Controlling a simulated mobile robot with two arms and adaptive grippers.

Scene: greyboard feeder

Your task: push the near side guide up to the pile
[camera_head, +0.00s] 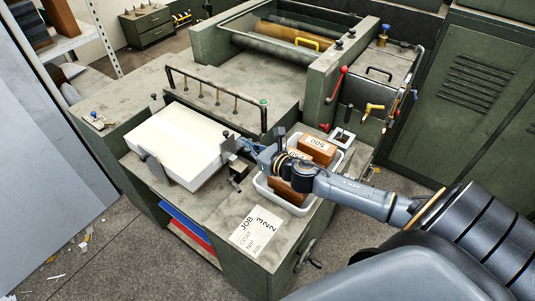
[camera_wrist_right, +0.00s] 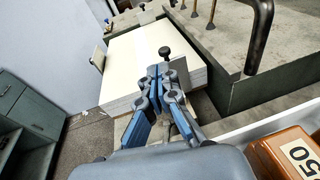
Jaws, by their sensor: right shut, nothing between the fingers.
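The pile (camera_head: 180,138) is a thick stack of white board on the feeder table, and it also shows in the wrist view (camera_wrist_right: 125,62). A grey upright guide plate (camera_head: 229,147) with a dark knob stands at the pile's right side, by my right gripper; I take it as the near side guide. It shows in the wrist view (camera_wrist_right: 181,76), partly behind the fingers. Whether it touches the pile I cannot tell. My right gripper (camera_head: 247,145) is shut and empty, its fingertips (camera_wrist_right: 159,72) close to the plate; contact is unclear. My left gripper is not in view.
Another dark plate (camera_head: 155,169) stands at the pile's front left. A white tray (camera_head: 263,188) with brown weights (camera_head: 317,149) sits right of the gripper, under my forearm. A dark rail (camera_head: 218,97) with several rods runs behind the pile. A job sheet (camera_head: 255,230) lies at the front.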

